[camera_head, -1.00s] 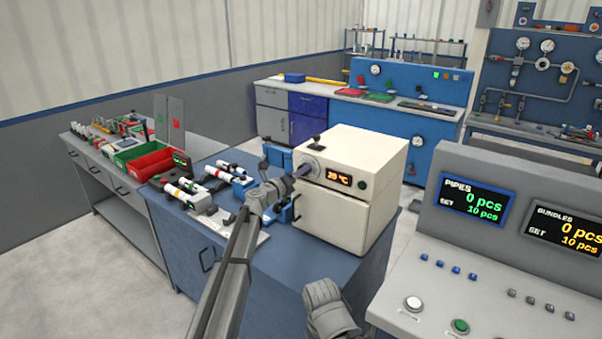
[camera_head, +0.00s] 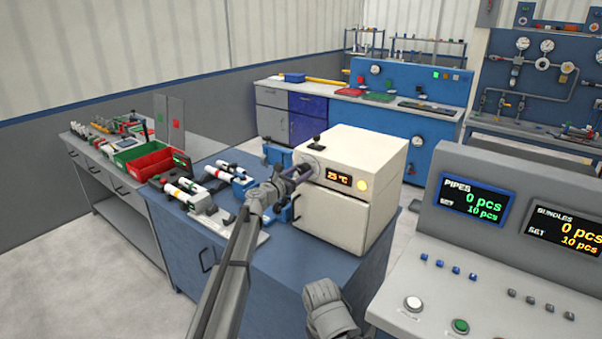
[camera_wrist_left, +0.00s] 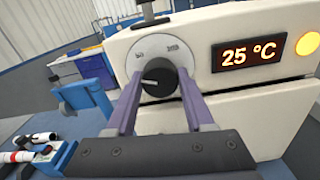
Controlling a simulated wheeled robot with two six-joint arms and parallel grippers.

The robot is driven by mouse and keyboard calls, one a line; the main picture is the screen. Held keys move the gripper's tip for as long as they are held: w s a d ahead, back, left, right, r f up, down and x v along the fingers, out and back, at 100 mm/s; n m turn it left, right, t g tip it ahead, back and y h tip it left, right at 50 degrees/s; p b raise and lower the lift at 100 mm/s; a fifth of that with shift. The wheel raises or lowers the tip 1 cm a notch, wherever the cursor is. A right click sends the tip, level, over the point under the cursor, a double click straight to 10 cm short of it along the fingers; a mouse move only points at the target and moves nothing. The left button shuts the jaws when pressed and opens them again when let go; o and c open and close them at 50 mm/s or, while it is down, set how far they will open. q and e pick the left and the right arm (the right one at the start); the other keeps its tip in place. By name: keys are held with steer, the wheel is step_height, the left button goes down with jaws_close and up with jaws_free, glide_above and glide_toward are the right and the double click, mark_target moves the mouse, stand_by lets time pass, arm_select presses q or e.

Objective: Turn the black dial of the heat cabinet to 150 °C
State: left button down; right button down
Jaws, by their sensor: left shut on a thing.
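The cream heat cabinet (camera_head: 350,190) stands on the blue bench, its front facing me. Its display (camera_head: 339,178) reads 25 °C in orange, as it also does in the left wrist view (camera_wrist_left: 247,54). A round lamp (camera_head: 362,185) beside it glows yellow. The black dial (camera_wrist_left: 158,78) sits on a pale round scale plate (camera_wrist_left: 150,52) with small marks. My left gripper (camera_wrist_left: 158,88) is shut on the dial, one finger on each side. The dial's pointer mark faces left. In the head view my left gripper (camera_head: 302,172) hides most of the dial.
White, red and black pipes (camera_head: 185,188) lie in holders on the bench left of the cabinet. Green and red bins (camera_head: 150,160) stand further left. A grey console (camera_head: 470,270) with pipe and bundle displays stands at the right. A small black part sits on the cabinet's top.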

arm_select(q)
steer(key=m, duration=0.5)
steer(key=shift+m, duration=0.3)
steer(key=m, duration=1)
steer(key=shift+f+m, duration=0.1)
steer(key=shift+m, duration=0.3)
steer(key=m, duration=0.4)
steer(key=shift+s, duration=0.1)
steer(key=m, duration=0.8)
steer(key=shift+m, duration=0.3)
steer(key=m, duration=0.4)
steer(key=shift+m, duration=2.2)
